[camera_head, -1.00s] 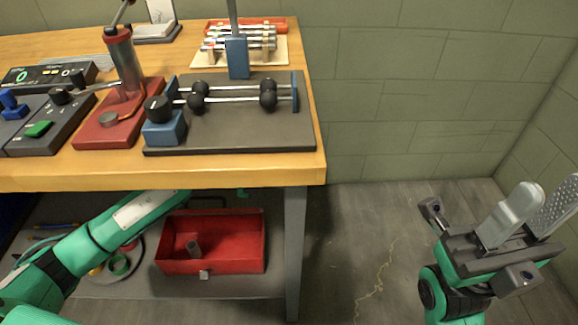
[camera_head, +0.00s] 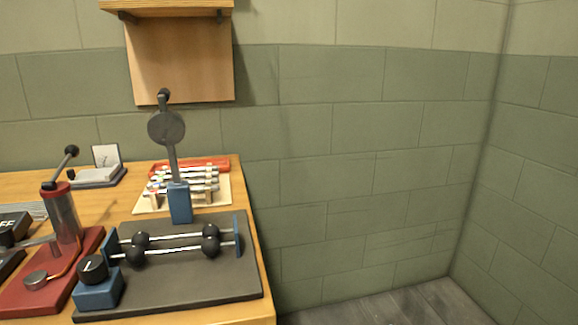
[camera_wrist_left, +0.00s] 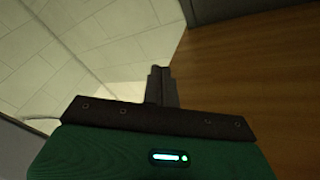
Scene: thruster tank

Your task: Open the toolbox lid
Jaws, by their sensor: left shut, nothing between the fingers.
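My right gripper is in neither view.
On the wooden bench (camera_head: 105,207) stand a dark-plated rig (camera_head: 190,275) with black balls on rods, a red-based device (camera_head: 60,265) and a rack of tubes (camera_head: 190,185). A wooden shelf unit (camera_head: 180,60) hangs above. Floor (camera_head: 400,305) to the right is clear.

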